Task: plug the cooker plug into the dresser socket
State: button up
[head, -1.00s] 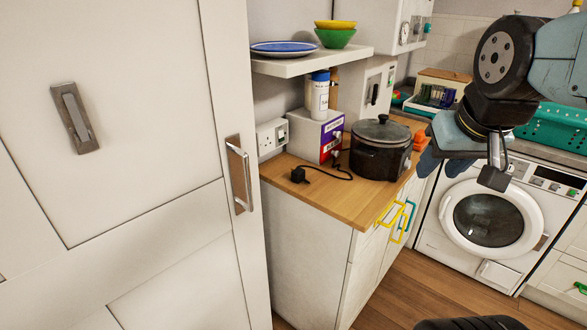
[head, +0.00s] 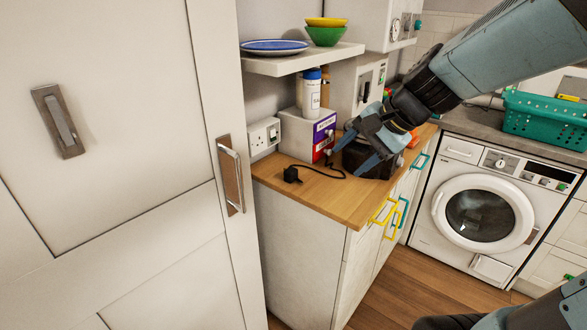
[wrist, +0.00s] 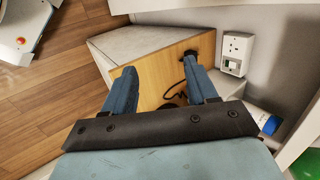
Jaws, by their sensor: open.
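The black cooker plug (head: 291,174) lies on the wooden dresser top near its left end, its cable (head: 325,172) curving back toward the slow cooker (head: 360,158). In the wrist view the plug (wrist: 190,55) shows just beyond the right fingertip. The white dresser socket (head: 264,137) is on the wall behind the plug; it also shows in the wrist view (wrist: 236,47). My gripper (head: 352,150) is open and empty, above the dresser and right of the plug in the head view. It hides most of the cooker.
A purple-and-white box (head: 310,135) and a blue-capped bottle (head: 311,92) stand right of the socket. A shelf (head: 300,62) with a blue plate and bowls overhangs them. A tall cupboard door (head: 110,120) is at left. The dresser's front left top is clear.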

jog(key=w+a+f+m+y, duration=0.2)
jog(key=w+f+m, duration=0.1)
jog(key=w+m, duration=0.15)
jog(key=w+a+f+m+y, duration=0.1)
jog(key=w+a+f+m, duration=0.25)
jog(key=w, duration=0.25)
jog(key=m+t, duration=0.3)
jog(key=m, duration=0.7)
send_near(295, 174)
jog(key=shift+s+d+r, duration=0.1)
jog(key=shift+s+r, duration=0.25)
jog(key=shift+w+f, duration=0.2)
jog(key=shift+f, duration=0.1)
jog(key=shift+x, duration=4.8)
jog(key=c, duration=0.8)
notch_tip(295, 174, up, 6)
jog(key=shift+r, duration=0.1)
